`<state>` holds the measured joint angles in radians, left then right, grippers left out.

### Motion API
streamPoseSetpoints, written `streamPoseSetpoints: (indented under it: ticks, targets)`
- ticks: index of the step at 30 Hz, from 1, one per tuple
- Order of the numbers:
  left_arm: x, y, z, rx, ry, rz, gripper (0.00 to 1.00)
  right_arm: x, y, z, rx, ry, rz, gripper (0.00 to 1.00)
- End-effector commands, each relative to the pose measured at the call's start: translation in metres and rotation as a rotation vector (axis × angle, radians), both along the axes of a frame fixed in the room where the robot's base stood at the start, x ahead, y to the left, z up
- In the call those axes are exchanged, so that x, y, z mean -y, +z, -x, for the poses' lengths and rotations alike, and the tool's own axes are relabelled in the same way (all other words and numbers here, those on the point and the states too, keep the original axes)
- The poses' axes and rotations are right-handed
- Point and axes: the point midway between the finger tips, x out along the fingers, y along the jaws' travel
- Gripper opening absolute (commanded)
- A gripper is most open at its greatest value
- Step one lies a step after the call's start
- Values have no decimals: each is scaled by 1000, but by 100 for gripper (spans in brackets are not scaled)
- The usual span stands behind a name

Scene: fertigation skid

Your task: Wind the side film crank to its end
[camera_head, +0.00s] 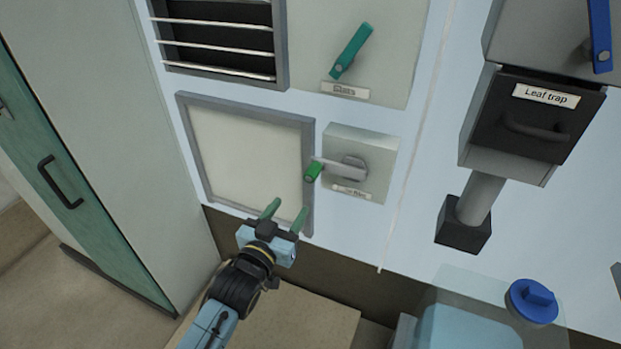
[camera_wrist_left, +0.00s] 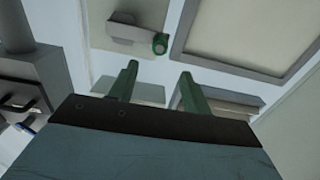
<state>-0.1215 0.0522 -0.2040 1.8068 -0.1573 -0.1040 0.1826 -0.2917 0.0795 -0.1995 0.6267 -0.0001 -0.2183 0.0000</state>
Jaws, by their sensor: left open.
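The side film crank is a grey arm with a green knob (camera_head: 313,171) on a light grey box (camera_head: 377,150) on the wall. Its arm points left from a round hub, and a small label sits below. My left gripper (camera_head: 286,213) is open and empty, below and left of the knob, with its green fingers apart and not touching it. In the left wrist view the knob (camera_wrist_left: 160,43) shows beyond the fingertips (camera_wrist_left: 158,72), up from the left finger. My right gripper is in neither view.
A grey-framed panel (camera_head: 308,122) is left of the crank. A teal lever (camera_head: 351,50) is above it. The leaf trap box (camera_head: 535,118) and its pipe (camera_head: 480,197) stand to the right. A clear tank with a blue cap (camera_head: 533,301) is at lower right.

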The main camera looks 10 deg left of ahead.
Motion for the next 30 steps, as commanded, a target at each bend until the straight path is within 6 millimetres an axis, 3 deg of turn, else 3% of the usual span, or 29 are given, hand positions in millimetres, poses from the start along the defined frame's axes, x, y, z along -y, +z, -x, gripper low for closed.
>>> streamPoseSetpoints:
  ticks: [10,18,30]
  targets:
    - [13,-1,-65,0,0,1,48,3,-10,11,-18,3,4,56]
    - [21,-2,-108,-3,0,-1,48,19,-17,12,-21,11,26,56]
    - [24,-1,-123,-4,0,-1,48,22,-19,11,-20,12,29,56]
